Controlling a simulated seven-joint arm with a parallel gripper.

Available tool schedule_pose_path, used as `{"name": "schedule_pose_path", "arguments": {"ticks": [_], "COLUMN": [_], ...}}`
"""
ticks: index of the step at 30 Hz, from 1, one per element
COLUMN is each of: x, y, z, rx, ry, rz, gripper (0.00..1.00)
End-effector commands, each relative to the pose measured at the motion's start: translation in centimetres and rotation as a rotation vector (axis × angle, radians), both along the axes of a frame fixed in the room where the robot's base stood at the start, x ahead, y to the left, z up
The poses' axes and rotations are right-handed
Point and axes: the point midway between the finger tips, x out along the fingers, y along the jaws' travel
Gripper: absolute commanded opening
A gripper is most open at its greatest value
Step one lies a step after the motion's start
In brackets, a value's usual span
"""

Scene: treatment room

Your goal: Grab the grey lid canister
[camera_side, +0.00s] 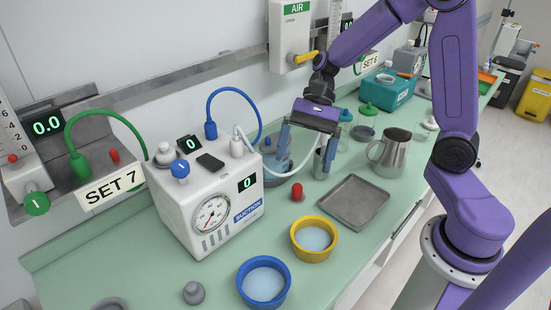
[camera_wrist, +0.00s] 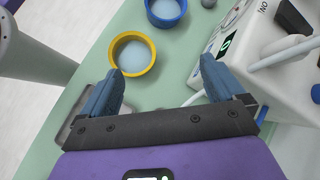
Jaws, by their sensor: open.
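My gripper (camera_side: 306,150) hangs above the bench behind the metal tray, open, with its two blue-grey fingers apart. In the wrist view the gap between the fingertips (camera_wrist: 158,85) holds nothing; only green bench shows there. A grey cylinder (camera_side: 320,168) stands close to the right finger in the side view, partly hidden by it. A blue-grey lidded vessel (camera_side: 275,160) stands behind the left finger. I cannot tell for sure which of these is the grey lid canister. A grey round top (camera_side: 107,304) is cut off at the bottom edge.
The white suction unit (camera_side: 205,185) with hoses stands left of my gripper. A yellow-rimmed bowl (camera_side: 314,239), a blue-rimmed bowl (camera_side: 263,283), a red stopper (camera_side: 297,192) and a grey stopper (camera_side: 193,293) are in front. The metal tray (camera_side: 354,202) and steel jug (camera_side: 391,154) are at the right.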

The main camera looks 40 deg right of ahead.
Motion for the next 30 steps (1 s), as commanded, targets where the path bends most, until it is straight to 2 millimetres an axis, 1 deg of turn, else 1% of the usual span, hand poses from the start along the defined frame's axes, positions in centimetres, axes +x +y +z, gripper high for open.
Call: {"name": "schedule_pose_path", "arguments": {"ticks": [1, 5, 6, 9, 12, 15, 18, 24, 30], "x": [1.8, 6.2, 7.6, 10.4, 12.4, 13.5, 14.0, 14.0, 14.0], "y": [-0.6, -2.5, -3.3, -5.3, -7.1, -8.2, -8.6, -8.6, -8.6], "z": [-0.1, 0.0, 0.0, 0.1, 0.2, 0.2, -0.2, -2.5, -3.7], "rx": [0.027, 0.113, 0.142, 0.212, 0.268, 0.302, 0.316, 0.316, 0.315], "ry": [0.044, 0.149, 0.180, 0.243, 0.286, 0.310, 0.320, 0.322, 0.319], "rz": [-0.102, -0.356, -0.431, -0.591, -0.707, -0.772, -0.799, -0.800, -0.799], "gripper": [0.96, 0.96, 0.96, 0.96, 0.96, 0.96, 0.96, 0.96, 0.96]}}
